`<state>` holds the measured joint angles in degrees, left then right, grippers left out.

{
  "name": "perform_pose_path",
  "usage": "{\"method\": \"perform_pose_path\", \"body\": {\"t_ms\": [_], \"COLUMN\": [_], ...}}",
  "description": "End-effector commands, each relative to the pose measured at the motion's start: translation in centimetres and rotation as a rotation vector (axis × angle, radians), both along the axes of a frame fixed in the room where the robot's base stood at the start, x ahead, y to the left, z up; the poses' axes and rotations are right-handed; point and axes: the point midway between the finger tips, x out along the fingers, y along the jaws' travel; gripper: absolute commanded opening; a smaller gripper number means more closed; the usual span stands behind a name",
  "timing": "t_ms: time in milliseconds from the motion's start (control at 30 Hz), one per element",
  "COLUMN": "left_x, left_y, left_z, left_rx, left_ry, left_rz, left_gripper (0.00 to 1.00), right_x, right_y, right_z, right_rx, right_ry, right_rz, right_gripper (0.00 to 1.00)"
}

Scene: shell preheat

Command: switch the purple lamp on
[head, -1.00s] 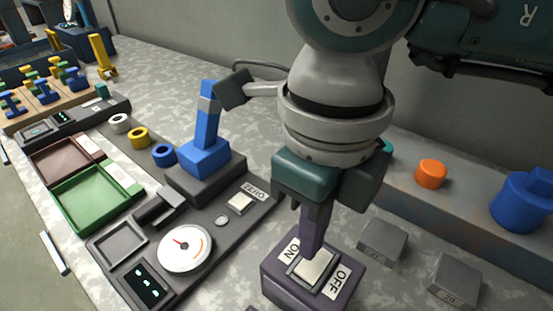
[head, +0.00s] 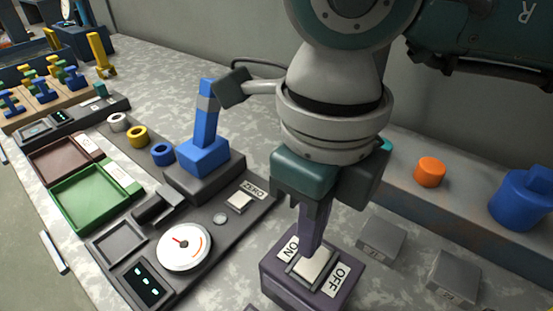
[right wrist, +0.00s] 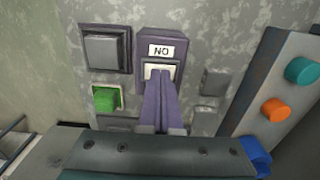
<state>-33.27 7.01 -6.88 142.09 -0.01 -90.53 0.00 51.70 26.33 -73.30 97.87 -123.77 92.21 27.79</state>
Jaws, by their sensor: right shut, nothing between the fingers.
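A purple switch box (head: 283,288) stands on the bench at the bottom centre of the head view, with a pale rocker (head: 315,264) between an ON label (head: 289,249) and an OFF label (head: 338,280). My right gripper (head: 311,247) points down, its purple fingers together and empty. The fingertips are at the ON end of the rocker, seemingly touching it. In the right wrist view the fingers (right wrist: 162,82) cover most of the rocker (right wrist: 150,71). A square grey panel in a dark purplish frame (right wrist: 104,47) sits beside the box; I cannot tell whether it is the lamp. My left gripper is out of view.
Grey blocks (head: 381,239) stand right of the switch box. A ledge (head: 400,190) behind carries an orange knob (head: 430,172) and a blue knob (head: 520,203). A dark scale console with a dial (head: 184,247) and a blue post (head: 205,125) stand left. A green button (right wrist: 106,99) is nearby.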

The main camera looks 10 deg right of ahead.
Motion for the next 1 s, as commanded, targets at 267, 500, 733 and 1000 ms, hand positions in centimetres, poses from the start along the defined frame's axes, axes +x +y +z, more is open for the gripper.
{"method": "perform_pose_path", "body": {"t_ms": [267, 500, 733, 1000], "left_x": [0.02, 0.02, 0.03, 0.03], "left_y": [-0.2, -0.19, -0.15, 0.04], "left_z": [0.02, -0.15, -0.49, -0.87], "left_rx": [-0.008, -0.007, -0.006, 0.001], "left_ry": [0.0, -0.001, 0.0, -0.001], "left_rz": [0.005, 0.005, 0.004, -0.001], "left_gripper": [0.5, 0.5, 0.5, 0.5], "right_x": [0.0, 0.0, 0.0, 0.0], "right_y": [0.0, 0.0, 0.0, 0.0], "right_z": [0.0, -0.18, -0.55, -0.95], "right_rx": [0.0, 0.0, 0.0, 0.0], "right_ry": [0.0, 0.0, 0.0, 0.0], "right_rz": [0.0, 0.0, 0.0, 0.0], "right_gripper": [0.0, 0.0, 0.0, 0.0]}}
